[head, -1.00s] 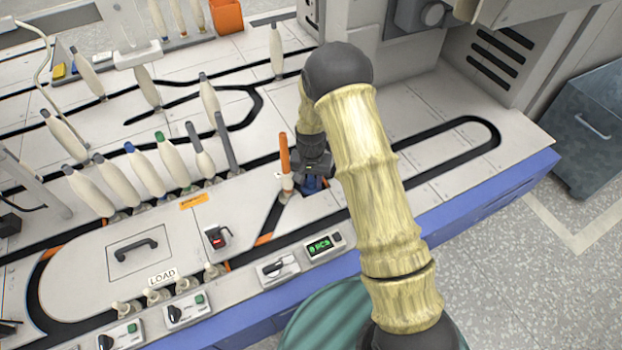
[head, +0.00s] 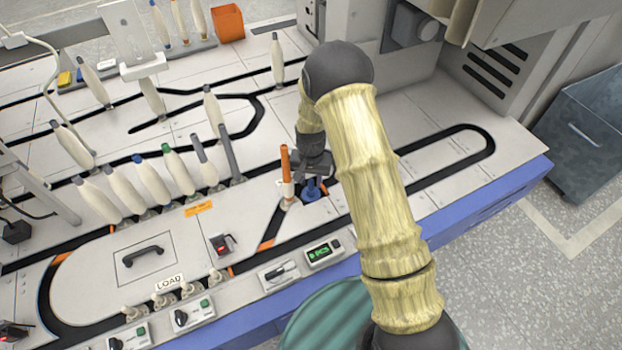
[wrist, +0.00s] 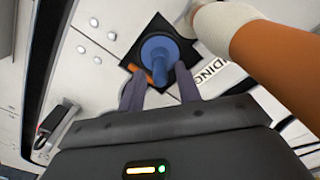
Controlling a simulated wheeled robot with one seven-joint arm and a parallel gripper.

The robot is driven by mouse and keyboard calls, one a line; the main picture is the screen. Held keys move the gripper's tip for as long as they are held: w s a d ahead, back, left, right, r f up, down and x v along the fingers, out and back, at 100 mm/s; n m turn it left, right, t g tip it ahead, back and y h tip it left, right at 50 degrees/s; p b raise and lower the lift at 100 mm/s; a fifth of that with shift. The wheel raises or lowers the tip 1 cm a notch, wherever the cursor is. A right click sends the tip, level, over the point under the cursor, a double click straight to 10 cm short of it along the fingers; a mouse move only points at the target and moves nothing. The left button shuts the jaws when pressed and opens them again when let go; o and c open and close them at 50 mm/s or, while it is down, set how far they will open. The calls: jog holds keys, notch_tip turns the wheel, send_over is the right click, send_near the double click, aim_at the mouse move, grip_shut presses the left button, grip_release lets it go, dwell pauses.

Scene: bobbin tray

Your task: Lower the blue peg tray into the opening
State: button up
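The blue peg tray (head: 312,192) is at the dark square opening (wrist: 140,35) in the pale deck. In the wrist view the blue peg tray (wrist: 158,50) shows its round flange and peg, with the dark opening around it. I cannot tell how deep it sits. An orange piece (wrist: 138,72) shows beside it at the opening. In the head view my gripper (head: 314,172) is just above the tray, and my arm hides part of the area.
An orange post with a white base (head: 286,165) stands close to the left of the tray. Several pale bobbins (head: 150,180) stand farther left. A control box with a green display (head: 324,252) is at the front edge. The deck at right is mostly clear.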

jog(key=shift+r+p, duration=2.8)
jog(key=shift+r, duration=0.5)
jog(key=shift+r, duration=0.1)
jog(key=s+d+r+n+t+p, duration=0.1)
jog(key=s+d+r, duration=0.25)
jog(key=r, duration=0.45)
jog(key=s+d+r+p, duration=0.1)
jog(key=s+d+r, duration=0.25)
jog(key=r, duration=0.45)
jog(key=s+d+r+n+t+p, duration=0.2)
jog(key=s+d+r+p, duration=0.15)
jog(key=s+r, duration=0.8)
jog(key=w+p+v, duration=0.2)
jog(key=p+v, duration=0.9)
jog(key=p, duration=0.1)
jog(key=w+r+p+v, duration=0.1)
jog(key=w+p+v, duration=0.2)
jog(key=p+v, duration=0.9)
jog(key=w+r+p+v, duration=0.1)
jog(key=w+p+v, duration=0.1)
jog(key=p+v, duration=1)
jog(key=shift+w+d+r+p, duration=0.25)
jog(key=shift+d+p, duration=0.1)
jog(key=shift+p, duration=0.2)
jog(key=shift+w, duration=0.1)
